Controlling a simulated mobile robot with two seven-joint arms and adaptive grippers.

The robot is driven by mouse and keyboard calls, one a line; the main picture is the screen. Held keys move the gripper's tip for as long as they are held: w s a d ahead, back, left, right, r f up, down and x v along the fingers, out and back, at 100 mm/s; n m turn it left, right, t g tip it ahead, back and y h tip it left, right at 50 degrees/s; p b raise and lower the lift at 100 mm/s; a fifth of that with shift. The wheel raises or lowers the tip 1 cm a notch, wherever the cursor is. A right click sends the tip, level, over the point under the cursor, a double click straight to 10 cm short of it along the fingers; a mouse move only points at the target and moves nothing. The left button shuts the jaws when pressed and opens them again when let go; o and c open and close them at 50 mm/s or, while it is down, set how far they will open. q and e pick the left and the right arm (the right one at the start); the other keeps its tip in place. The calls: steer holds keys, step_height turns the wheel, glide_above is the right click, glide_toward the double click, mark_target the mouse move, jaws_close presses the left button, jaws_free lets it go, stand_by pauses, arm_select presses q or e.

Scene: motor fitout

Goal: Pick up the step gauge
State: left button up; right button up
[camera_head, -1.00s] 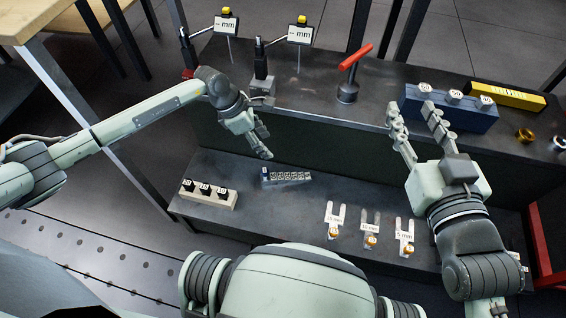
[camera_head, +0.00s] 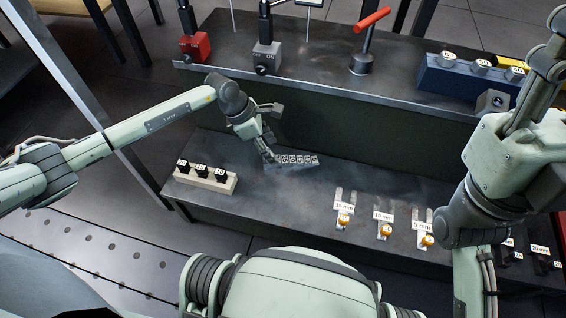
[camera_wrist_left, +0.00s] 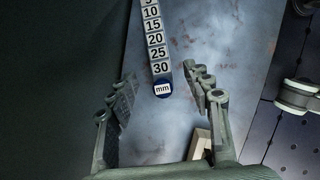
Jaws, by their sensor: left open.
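The step gauge (camera_head: 298,160), a grey stepped bar with a row of numbered white labels, lies on the lower shelf near its back. My left gripper (camera_head: 272,150) points down at the gauge's left end. In the left wrist view the gauge (camera_wrist_left: 157,40) runs up from its rounded blue "mm" end. The open fingers of my left gripper (camera_wrist_left: 160,95) are on either side of that end, with gaps visible and no clear contact.
A pale block with black numbered pieces (camera_head: 205,180) stands left of the gauge. Several fork-shaped gauges (camera_head: 384,222) lie on the lower shelf to the right. The upper shelf holds a red base (camera_head: 195,47), a grey base (camera_head: 267,57), a red-handled clamp (camera_head: 361,64) and a blue block (camera_head: 455,80).

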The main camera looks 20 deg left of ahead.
mark_target(282, 159)
arm_select(q)
steer(key=b+x, duration=0.2)
steer(key=x, duration=0.4)
steer(key=shift+d, duration=0.25)
steer(key=shift+c, duration=0.5)
jaws_close()
steer(key=shift+w+r, duration=0.15)
